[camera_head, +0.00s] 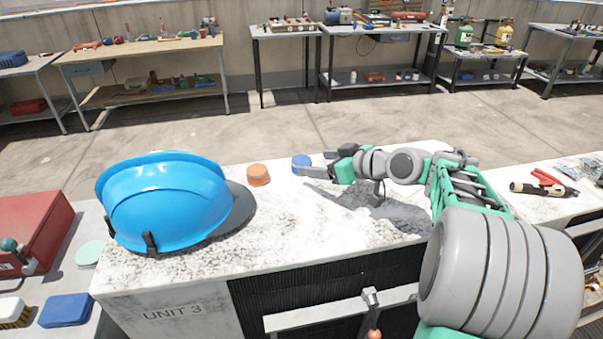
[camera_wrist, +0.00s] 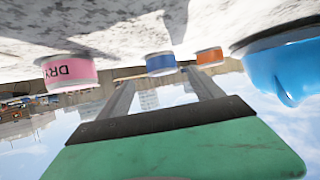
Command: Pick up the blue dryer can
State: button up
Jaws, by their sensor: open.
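The blue can (camera_head: 301,161) is short and round and stands on the white-topped unit (camera_head: 125,276), just right of an orange can (camera_head: 258,174). My gripper (camera_head: 314,163) is open and empty, low over the top, its fingers pointing left at the blue can. In the wrist view, which looks upside down, the blue can (camera_wrist: 160,64) shows ahead, between the lines of the two fingers of my gripper (camera_wrist: 159,80). I cannot tell whether the fingertips reach past its near side. Any lettering on it is unreadable.
A blue hard hat (camera_head: 165,203) stands left of the orange can. A pink can marked "DRY" (camera_wrist: 68,72) shows in the wrist view; I cannot make it out in the head view. A red-handled tool (camera_head: 546,177) lies at the right. Benches (camera_head: 140,48) stand behind.

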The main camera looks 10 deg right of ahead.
aim_at(301, 160)
jog(key=x, duration=0.2)
jog(key=p+x, duration=0.1)
jog(key=x, duration=0.3)
jog(key=shift+w+a+r+p, duration=0.15)
jog(key=shift+w+a+p, duration=0.15)
jog(key=shift+a, duration=0.15)
jog(key=shift+s, duration=0.1)
jog(key=shift+c, duration=0.2)
jog(key=c, duration=1.4)
jog(key=shift+c, duration=0.2)
jog(key=shift+r, duration=0.15)
